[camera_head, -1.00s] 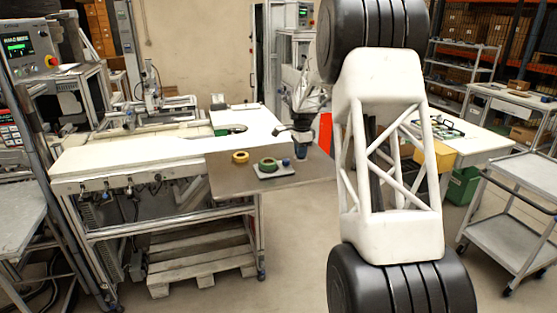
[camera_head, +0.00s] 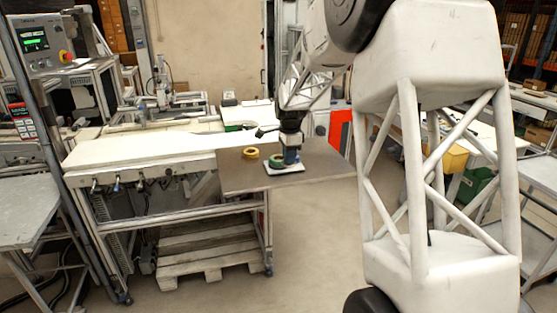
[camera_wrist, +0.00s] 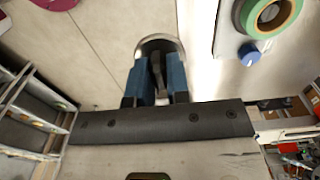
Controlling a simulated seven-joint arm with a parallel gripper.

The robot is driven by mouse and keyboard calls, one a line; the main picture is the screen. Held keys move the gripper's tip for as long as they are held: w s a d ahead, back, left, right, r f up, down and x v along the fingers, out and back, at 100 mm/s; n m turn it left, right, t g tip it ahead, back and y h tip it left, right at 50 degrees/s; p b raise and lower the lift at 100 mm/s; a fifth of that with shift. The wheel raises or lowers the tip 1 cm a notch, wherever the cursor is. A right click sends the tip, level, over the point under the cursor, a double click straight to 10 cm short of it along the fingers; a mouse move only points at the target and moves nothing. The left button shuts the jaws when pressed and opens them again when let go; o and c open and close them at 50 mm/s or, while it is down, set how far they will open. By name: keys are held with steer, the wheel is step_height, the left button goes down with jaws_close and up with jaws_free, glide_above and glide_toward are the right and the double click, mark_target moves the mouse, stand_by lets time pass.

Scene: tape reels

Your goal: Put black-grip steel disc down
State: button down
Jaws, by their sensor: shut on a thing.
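My gripper (camera_wrist: 158,85) has blue fingers and is shut on the black-grip steel disc (camera_wrist: 152,44). Only the disc's curved steel rim and part of its dark grip show past the fingers. In the head view my gripper (camera_head: 291,155) hangs at the white plate (camera_head: 283,170) on the brown table end, overlapping it. I cannot tell the height of the disc there. The green reel (camera_head: 274,161) sits on the plate, partly hidden by the gripper. The wrist view shows the green reel (camera_wrist: 270,16) and a blue knob (camera_wrist: 249,54) at upper right, apart from the disc.
A yellow tape reel (camera_head: 250,153) lies left of the plate. The brown table end (camera_head: 235,180) has bare room in front and at right. A long white bench (camera_head: 140,150) with equipment behind it extends left. A magenta round thing (camera_wrist: 55,3) is cut off at the wrist view's top left.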

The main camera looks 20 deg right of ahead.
steer(key=shift+s+a+r, duration=0.2)
steer(key=shift+s+a, duration=0.55)
steer(key=shift+s, duration=0.05)
steer(key=shift+w+d+f, duration=0.25)
steer(key=shift+w+d, duration=0.05)
steer(key=shift+w, duration=2.35)
steer(key=shift+w+d+f, duration=0.25)
steer(key=shift+w+d, duration=0.05)
steer(key=shift+w, duration=2.35)
steer(key=shift+w+d+f, duration=0.25)
steer(key=shift+w+d, duration=0.05)
steer(key=shift+w, duration=2.35)
steer(key=shift+f, duration=1.75)
steer(key=shift+f, duration=0.1)
steer(key=c, duration=1.1)
jaws_free()
